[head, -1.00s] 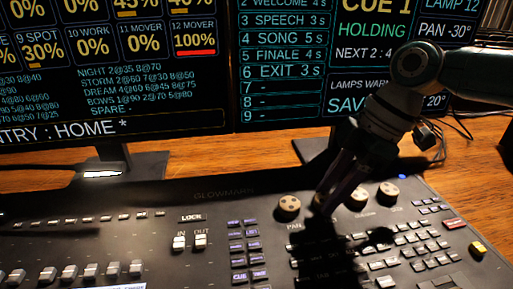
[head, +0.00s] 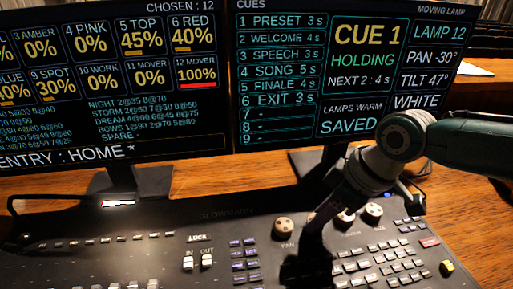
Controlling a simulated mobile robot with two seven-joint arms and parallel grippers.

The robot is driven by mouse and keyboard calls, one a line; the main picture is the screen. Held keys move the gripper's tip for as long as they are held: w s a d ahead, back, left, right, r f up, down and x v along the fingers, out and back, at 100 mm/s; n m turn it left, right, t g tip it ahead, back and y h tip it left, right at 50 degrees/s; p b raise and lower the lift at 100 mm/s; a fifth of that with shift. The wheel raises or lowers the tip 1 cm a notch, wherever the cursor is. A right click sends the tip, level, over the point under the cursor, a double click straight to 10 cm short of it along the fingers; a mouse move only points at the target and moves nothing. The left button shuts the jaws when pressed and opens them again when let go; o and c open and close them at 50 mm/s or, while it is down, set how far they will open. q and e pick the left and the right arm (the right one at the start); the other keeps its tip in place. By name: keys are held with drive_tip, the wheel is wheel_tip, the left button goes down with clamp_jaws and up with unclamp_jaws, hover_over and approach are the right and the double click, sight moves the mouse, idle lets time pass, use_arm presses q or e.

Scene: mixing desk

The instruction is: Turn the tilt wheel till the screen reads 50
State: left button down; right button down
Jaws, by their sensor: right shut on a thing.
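The right-hand screen (head: 348,80) shows a moving lamp column with the tilt reading (head: 424,80) at 47°. On the desk panel (head: 215,228), a row of round tan wheels runs along the upper right. The tilt wheel (head: 311,217) is second from the left, right of the pan wheel, and is mostly hidden by my gripper. My right gripper (head: 314,228) reaches down from the right and is shut on the tilt wheel; its fingertips are dark and in shadow. My left gripper is not in view.
The pan wheel (head: 284,228) stands close to the left of my fingers. Two more wheels, one at the far right (head: 373,213), stand close to the right. Rows of small keys (head: 380,265) lie in front. The left-hand screen (head: 110,80) stands behind.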

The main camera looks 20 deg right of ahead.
drive_tip(key=shift+a+m+p, duration=0.1)
drive_tip(key=shift+m+p, duration=0.4)
drive_tip(key=shift+m, duration=0.1)
drive_tip(key=shift+c, duration=2.2)
unclamp_jaws()
drive_tip(key=shift+r, duration=0.1)
